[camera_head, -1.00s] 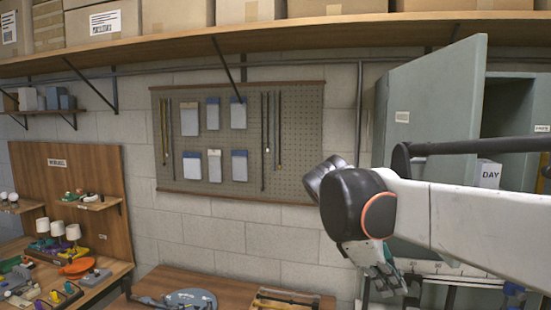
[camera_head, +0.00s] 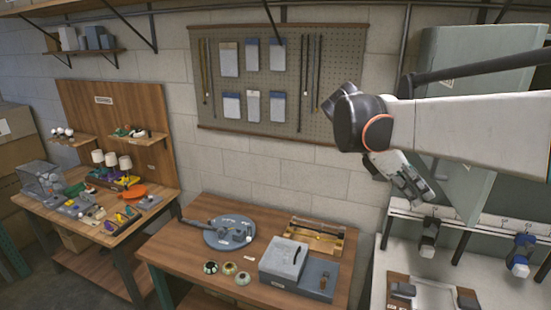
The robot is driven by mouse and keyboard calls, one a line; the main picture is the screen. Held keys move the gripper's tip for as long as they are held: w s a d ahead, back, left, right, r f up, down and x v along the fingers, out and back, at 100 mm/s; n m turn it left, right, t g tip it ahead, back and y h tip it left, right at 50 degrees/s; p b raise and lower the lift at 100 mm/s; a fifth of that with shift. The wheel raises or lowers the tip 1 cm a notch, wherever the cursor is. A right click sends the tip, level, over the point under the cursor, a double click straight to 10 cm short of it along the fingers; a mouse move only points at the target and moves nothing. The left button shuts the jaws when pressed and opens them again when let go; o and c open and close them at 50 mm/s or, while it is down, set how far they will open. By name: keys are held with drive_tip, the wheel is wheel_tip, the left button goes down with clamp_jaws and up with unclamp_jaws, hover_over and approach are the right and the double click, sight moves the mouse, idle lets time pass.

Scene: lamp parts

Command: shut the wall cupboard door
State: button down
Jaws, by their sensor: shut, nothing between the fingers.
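The grey-green wall cupboard door (camera_head: 465,188) is at the right, partly behind my arm. Its upper part shows above the arm, and its lower part hangs below the arm, over the white bench. The cupboard's inside is hidden or out of frame, so I cannot tell from this view how far the door stands open. My gripper (camera_head: 416,192) points down and to the right, left of the door's lower part. Its fingers are shut and empty. I cannot tell whether they touch the door.
A wooden table (camera_head: 190,235) in the middle holds a round blue-grey fixture (camera_head: 228,233), small bowls and a grey box (camera_head: 284,258). A white bench (camera_head: 375,270) with hanging tools is below the door. A pegboard (camera_head: 352,45) hangs on the wall. A second workbench (camera_head: 120,238) is at left.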

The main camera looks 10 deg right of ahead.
drive_tip(key=s+d+f+p, duration=0.2)
drive_tip(key=d+f, duration=0.1)
drive_tip(key=d, duration=0.3)
drive_tip(key=shift+s+d, duration=0.2)
drive_tip(key=shift+d, duration=0.05)
drive_tip(key=shift+d, duration=0.1)
